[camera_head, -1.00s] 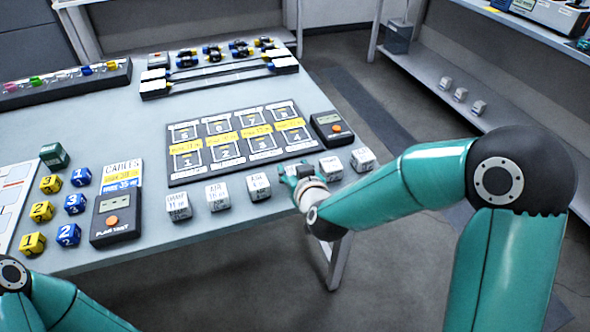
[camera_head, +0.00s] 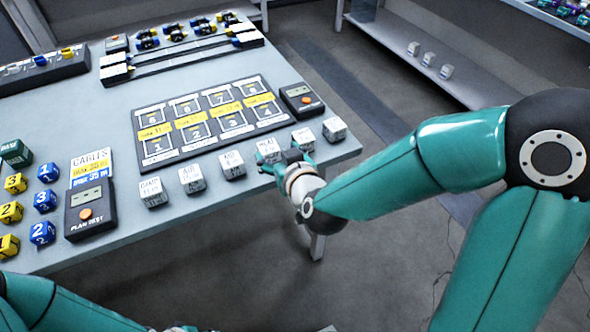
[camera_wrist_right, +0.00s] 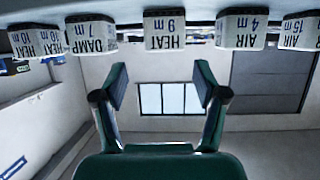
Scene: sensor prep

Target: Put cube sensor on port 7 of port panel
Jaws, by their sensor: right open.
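White labelled sensor cubes stand in a row along the table's near edge; the task does not say which one. The HEAT cube (camera_head: 268,150) is closest to my right gripper (camera_head: 284,166), which is at the table edge just in front of it. The gripper is open and empty. The dark port panel (camera_head: 207,141) lies behind the row; port 7 (camera_head: 220,99) is in its far row, third from left, and looks empty. My left gripper is out of sight.
Neighbouring cubes, AIR (camera_head: 232,165) and another white one (camera_head: 303,140), stand close on either side. A dark device with an orange button (camera_head: 301,99) is right of the panel. Yellow and blue numbered cubes and a second device (camera_head: 91,209) are at left.

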